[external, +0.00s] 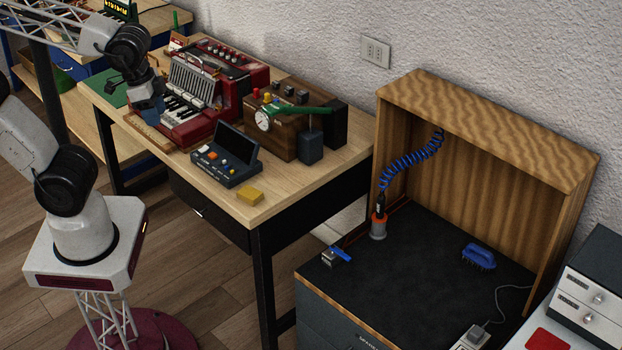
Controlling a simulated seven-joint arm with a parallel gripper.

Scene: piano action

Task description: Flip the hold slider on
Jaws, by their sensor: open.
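My gripper (146,106) is at the left of the table, pointing down beside the red piano accordion (225,112). It is open, but its fingertips are small and dark here, and I cannot tell whether they touch anything. The accordion has black and white keys, and the gripper is near their left end. A dark blue desk device (226,172) with a tilted screen and small coloured buttons sits in front of the accordion. I cannot make out which part is the hold slider; it is too small or hidden in this view.
A wooden box (284,142) with a dial gauge and green handle stands right of the accordion. A soldering station and blue brush (479,257) are in the open-fronted wooden booth (500,130) at right.

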